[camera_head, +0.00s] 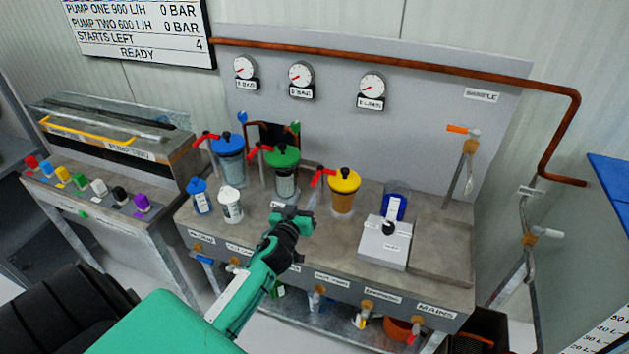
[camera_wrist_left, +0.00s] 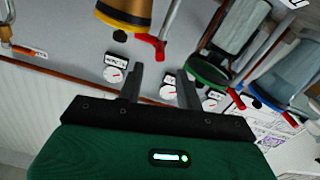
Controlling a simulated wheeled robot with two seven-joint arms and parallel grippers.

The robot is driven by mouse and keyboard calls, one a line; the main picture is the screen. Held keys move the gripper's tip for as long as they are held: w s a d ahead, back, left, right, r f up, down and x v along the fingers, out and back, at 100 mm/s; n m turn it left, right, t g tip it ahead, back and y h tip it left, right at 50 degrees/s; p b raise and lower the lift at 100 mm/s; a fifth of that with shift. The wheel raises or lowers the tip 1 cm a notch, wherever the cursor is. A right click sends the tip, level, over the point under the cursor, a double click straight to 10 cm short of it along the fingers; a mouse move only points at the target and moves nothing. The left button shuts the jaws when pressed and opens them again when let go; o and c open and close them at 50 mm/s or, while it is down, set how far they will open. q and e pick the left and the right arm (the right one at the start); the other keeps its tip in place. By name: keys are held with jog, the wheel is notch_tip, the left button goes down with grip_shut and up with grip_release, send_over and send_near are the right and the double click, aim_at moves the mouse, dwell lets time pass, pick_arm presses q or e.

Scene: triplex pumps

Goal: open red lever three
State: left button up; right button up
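Three red levers stand at the back of the bench. One is beside the yellow-lidded vessel (camera_head: 343,190), its red lever (camera_head: 322,177) angled up. One red lever (camera_head: 258,151) is by the green-lidded vessel (camera_head: 283,165), another (camera_head: 206,139) by the blue-lidded vessel (camera_head: 229,155). My left gripper (camera_head: 296,213) is over the bench in front of the green and yellow vessels, apart from the levers. In the left wrist view its fingers (camera_wrist_left: 158,88) are spread and empty; the yellow vessel's red lever (camera_wrist_left: 152,42) shows beyond them, the green one's lever (camera_wrist_left: 236,98) to the right.
A white jar (camera_head: 230,205) and a blue-capped bottle (camera_head: 200,196) stand left of my gripper. A white box (camera_head: 385,243) with a black knob stands to the right. A copper pipe (camera_head: 400,62) and gauges (camera_head: 301,76) are on the back panel.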

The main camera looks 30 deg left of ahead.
aim_at(312, 186)
pick_arm(q)
jog(key=p+x, duration=0.1)
jog(key=x, duration=0.7)
grip_shut()
